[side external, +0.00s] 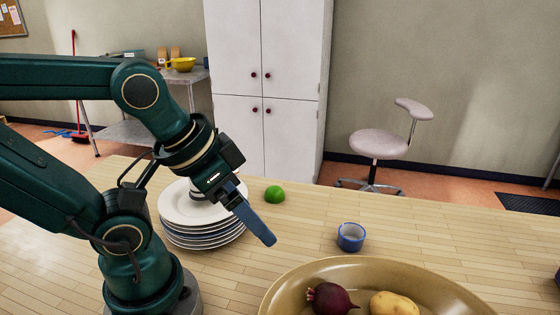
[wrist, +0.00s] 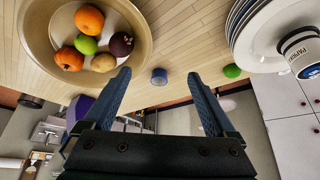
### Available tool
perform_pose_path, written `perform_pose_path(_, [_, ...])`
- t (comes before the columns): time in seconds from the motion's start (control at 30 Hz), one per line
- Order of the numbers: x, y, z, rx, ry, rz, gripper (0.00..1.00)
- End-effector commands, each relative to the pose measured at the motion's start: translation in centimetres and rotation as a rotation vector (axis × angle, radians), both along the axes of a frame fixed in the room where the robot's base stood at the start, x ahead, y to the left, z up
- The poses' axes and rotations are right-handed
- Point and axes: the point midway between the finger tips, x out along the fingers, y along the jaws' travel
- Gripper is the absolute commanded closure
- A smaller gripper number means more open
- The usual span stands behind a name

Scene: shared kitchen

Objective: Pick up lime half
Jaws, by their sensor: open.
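The lime half (side external: 274,194) is a small green dome resting on the wooden table, just right of and behind the plate stack in the side view. In the wrist view the lime half (wrist: 232,71) shows right of my right-hand finger, near the plates. My gripper (side external: 266,232) is above the table, tilted down and to the right, nearer the side camera than the lime half. In the wrist view the fingers of my gripper (wrist: 159,75) are wide apart with nothing held between them. The lime half is clear of both fingers.
A stack of white plates (side external: 202,238) stands beside the lime half, with a labelled jar (wrist: 299,48) on top. A small blue-rimmed cup-like item (side external: 351,238) stands to the right. A large tan bowl (side external: 290,285) of fruit and vegetables is in front.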

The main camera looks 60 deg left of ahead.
Motion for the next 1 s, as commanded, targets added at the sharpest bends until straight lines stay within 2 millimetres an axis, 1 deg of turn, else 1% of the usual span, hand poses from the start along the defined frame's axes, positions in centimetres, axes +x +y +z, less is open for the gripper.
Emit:
perform_pose_path(0.17, [0.0, 0.0, 0.0, 0.000, 0.000, 0.000, 0.09])
perform_pose_path(0.2, [0.0, 0.0, 0.0, 0.000, 0.000, 0.000, 0.01])
perform_pose_path(0.57, [-0.1, 0.2, -0.1, 0.021, 0.007, -0.020, 0.01])
perform_pose_path(0.67, [-0.1, 1.4, 0.1, 0.105, 0.006, -0.060, 0.01])
perform_pose_path(0.73, [0.2, 2.8, 0.3, 0.196, 0.025, -0.098, 0.01])
perform_pose_path(0.87, [0.9, 5.9, 0.1, 0.393, 0.126, -0.193, 0.01])
perform_pose_path(1.0, [2.2, 8.9, -0.1, 0.587, 0.256, -0.304, 0.01])
